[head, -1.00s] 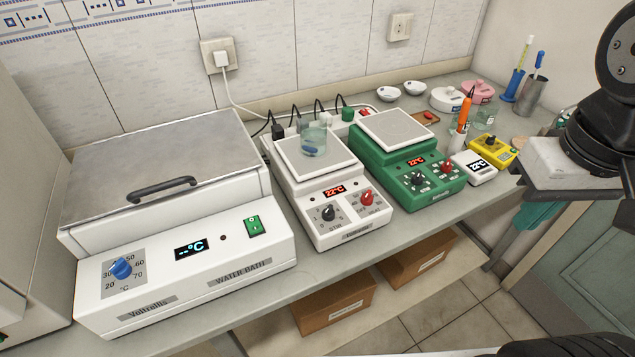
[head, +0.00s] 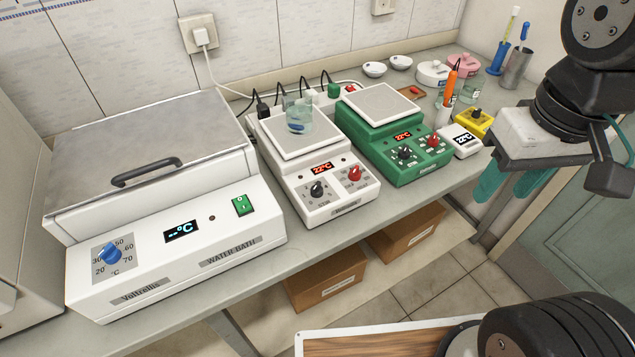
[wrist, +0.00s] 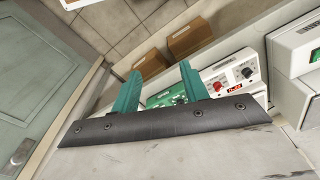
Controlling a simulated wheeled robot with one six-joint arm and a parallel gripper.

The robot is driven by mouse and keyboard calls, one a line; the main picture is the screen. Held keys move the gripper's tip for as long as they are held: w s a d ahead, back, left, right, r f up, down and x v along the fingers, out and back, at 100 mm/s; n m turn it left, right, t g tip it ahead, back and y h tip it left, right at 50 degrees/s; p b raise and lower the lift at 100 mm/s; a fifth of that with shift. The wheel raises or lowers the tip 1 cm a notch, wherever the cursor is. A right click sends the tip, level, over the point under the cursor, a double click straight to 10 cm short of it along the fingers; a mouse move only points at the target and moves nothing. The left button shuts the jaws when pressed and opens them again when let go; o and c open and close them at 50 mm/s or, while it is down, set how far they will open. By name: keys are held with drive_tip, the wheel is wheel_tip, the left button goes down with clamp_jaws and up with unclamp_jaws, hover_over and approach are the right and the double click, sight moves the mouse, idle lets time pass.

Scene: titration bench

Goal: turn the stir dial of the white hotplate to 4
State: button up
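The white hotplate (head: 335,203) stands on the bench between the water bath and a green hotplate. Its black stir dial (head: 317,190) is on the left of the front panel, with a red dial (head: 355,174) to its right and a red display above. A beaker (head: 298,117) with a blue piece inside stands on its plate. In the wrist view the white hotplate (wrist: 233,78) lies beyond my fingers, to the right. My gripper (head: 505,187) is at the right of the head view, away from the dial. Its two teal fingers (wrist: 156,90) are apart with nothing held between them.
The water bath (head: 170,255) fills the bench's left. The green hotplate (head: 405,160) stands close at the white one's right. Beyond are a small white meter (head: 461,141), a yellow device (head: 474,121) and a bottle holding an orange tool. Cardboard boxes (head: 327,280) lie under the bench.

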drive_tip(key=w+a+f+n+g, duration=0.2)
drive_tip(key=w+a+n, duration=0.3)
drive_tip(key=a, duration=0.2)
drive_tip(key=n, duration=2.1)
hover_over(316, 186)
drive_tip(key=shift+t, duration=0.3)
drive_tip(key=f, duration=0.5)
drive_tip(key=shift+s+d, duration=0.2)
drive_tip(key=shift+s, duration=0.05)
drive_tip(key=shift+w+a+r+n, duration=0.15)
drive_tip(key=shift+w+r+n, duration=0.1)
drive_tip(key=shift+n, duration=1.15)
drive_tip(key=shift+w+n, duration=0.1)
drive_tip(key=shift+n, duration=0.2)
drive_tip(key=shift+f, duration=0.3)
wheel_tip(316, 186, down, 7)
drive_tip(key=shift+f, duration=0.15)
